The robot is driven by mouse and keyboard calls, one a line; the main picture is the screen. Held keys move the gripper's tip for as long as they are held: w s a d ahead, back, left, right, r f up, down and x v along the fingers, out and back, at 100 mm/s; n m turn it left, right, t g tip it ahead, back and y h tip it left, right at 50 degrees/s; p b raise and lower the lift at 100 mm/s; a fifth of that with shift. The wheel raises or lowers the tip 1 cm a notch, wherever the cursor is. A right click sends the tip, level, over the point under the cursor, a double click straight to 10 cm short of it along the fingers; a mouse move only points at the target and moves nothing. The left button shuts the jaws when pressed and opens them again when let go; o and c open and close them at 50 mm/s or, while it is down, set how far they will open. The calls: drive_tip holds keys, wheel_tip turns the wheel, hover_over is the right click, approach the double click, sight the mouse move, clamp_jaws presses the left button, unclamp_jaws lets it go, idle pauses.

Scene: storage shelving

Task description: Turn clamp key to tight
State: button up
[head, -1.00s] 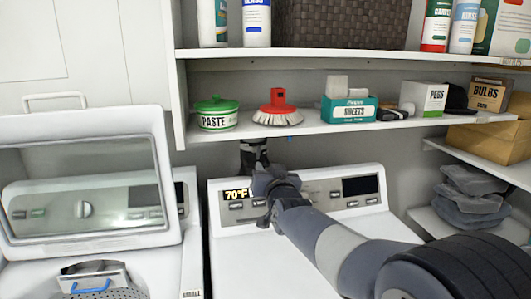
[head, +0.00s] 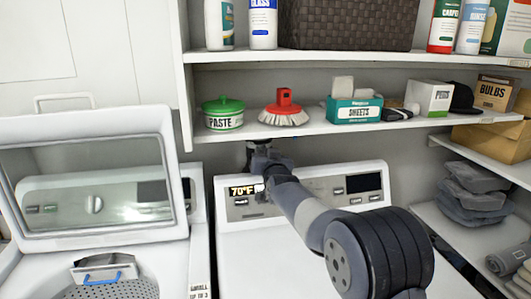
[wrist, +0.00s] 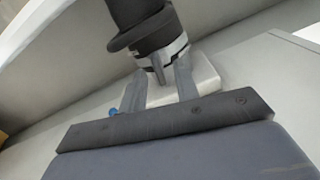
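In the wrist view a black ribbed hose (wrist: 145,28) comes down from the top, with a bright metal clamp band (wrist: 162,52) around its lower end. A small grey tab, which looks like the clamp key (wrist: 158,73), sticks out from the band. My gripper (wrist: 161,66) has its two fingers apart, one on each side of the tab, with gaps visible. A pale block lies behind the fingers. In the head view my gripper (head: 259,150) is behind the washer's panel, under the shelf, and my arm hides most of the hose and clamp.
The lower shelf (head: 300,126) runs just above my gripper, holding a green-lidded paste tub (head: 223,113), a red brush (head: 284,108) and a sheets box (head: 354,110). The washer's control panel (head: 305,192) is just below my arm. An open-lidded washer (head: 85,185) stands left.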

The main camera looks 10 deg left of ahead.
drive_tip(key=shift+c, duration=0.5)
clamp_jaws()
drive_tip(key=shift+f+m+b, duration=0.1)
drive_tip(key=shift+m+b, duration=0.3)
drive_tip(key=shift+b, duration=0.15)
drive_tip(key=m+b, duration=0.7)
drive_tip(key=m, duration=0.7)
drive_tip(key=shift+d, duration=0.15)
